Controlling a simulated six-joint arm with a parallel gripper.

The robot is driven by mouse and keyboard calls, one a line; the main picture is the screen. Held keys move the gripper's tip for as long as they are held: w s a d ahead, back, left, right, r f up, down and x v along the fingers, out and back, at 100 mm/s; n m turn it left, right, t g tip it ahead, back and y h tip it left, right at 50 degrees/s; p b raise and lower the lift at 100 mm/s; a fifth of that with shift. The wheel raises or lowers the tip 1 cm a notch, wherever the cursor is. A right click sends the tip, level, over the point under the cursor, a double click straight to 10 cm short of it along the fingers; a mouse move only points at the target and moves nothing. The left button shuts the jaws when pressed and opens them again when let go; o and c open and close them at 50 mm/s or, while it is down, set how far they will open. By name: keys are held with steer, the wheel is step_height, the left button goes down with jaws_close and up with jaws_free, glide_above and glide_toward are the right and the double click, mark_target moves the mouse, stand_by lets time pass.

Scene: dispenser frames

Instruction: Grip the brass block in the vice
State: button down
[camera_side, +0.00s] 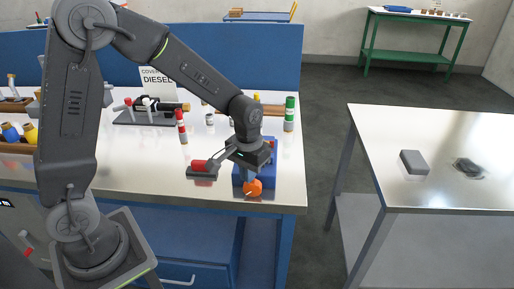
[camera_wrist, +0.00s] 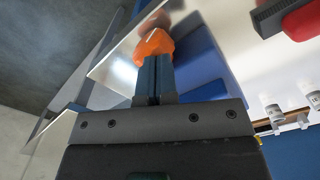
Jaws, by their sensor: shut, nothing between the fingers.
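The blue vice (camera_side: 267,172) stands near the front right corner of the steel-topped bench, with an orange handle (camera_side: 253,187) at its front. In the wrist view the vice (camera_wrist: 203,62) lies beyond and right of my fingers, and the orange handle (camera_wrist: 153,46) is just past their tips. My gripper (camera_side: 249,160) is over the vice in the side view and hides part of it. In the wrist view my gripper (camera_wrist: 154,66) has its fingers together and empty. They overlap the handle's lower edge; I cannot tell whether they touch it. I cannot make out the brass block; the vice's jaws are largely hidden.
A red-and-dark tool (camera_side: 202,168) lies just left of the vice. A red-capped bottle (camera_side: 181,127) and a green marker-like cylinder (camera_side: 289,113) stand behind. A separate table (camera_side: 440,135) at right holds a grey block (camera_side: 414,162). The bench's front edge is close to the vice.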

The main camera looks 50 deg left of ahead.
steer(key=shift+f, duration=0.2)
steer(key=shift+w+d, duration=0.45)
stand_by(0.9)
steer(key=shift+w+d+f, duration=0.2)
stand_by(0.5)
steer(key=shift+f, duration=0.1)
stand_by(0.4)
steer(key=shift+w+d, duration=0.2)
steer(key=shift+d, duration=0.05)
stand_by(0.4)
steer(key=shift+r, duration=0.25)
steer(key=shift+r, duration=1.1)
